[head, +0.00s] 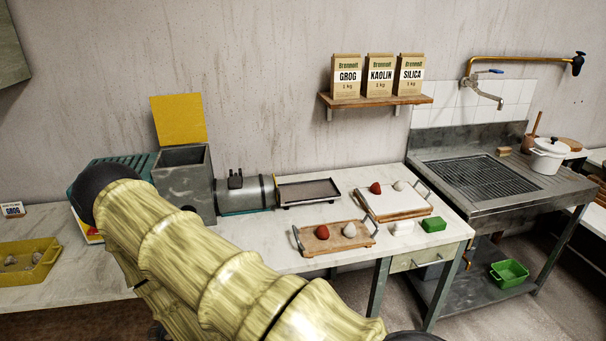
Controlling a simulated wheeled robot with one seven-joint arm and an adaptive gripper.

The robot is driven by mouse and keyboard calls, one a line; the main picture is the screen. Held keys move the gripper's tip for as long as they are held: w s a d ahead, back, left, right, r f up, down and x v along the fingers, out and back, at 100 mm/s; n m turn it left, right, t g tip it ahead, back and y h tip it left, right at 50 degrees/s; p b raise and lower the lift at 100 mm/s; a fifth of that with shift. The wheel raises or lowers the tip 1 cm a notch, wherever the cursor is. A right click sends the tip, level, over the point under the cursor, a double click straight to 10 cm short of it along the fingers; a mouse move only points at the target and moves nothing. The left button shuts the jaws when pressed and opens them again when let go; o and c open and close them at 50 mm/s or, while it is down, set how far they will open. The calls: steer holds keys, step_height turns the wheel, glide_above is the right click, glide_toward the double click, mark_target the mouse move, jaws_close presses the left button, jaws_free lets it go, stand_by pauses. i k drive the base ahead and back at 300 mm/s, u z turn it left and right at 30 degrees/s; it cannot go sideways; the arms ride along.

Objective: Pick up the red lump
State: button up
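Two red lumps show in the head view. One red lump (376,188) sits on the back tray (405,207), which has a white top, wooden edges and dark handles. The other, darker red lump (322,232) sits on the front wooden tray (336,246), near its left side. A pale lump (399,186) is beside the back red lump, and another pale lump (350,230) is to the right of the front one. My yellow ribbed arm fills the lower left and middle. I cannot make out my gripper's fingers in this view.
Left of the trays are a dark shallow pan (309,192), a grey cylinder machine (245,195) and a grey box (184,180). A green block (433,225) and a white block (402,228) lie near the front edge. A metal sink (490,177) stands right.

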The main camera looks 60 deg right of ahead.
mark_target(323, 234)
steer(key=i, duration=1.05)
steer(key=z, duration=1.85)
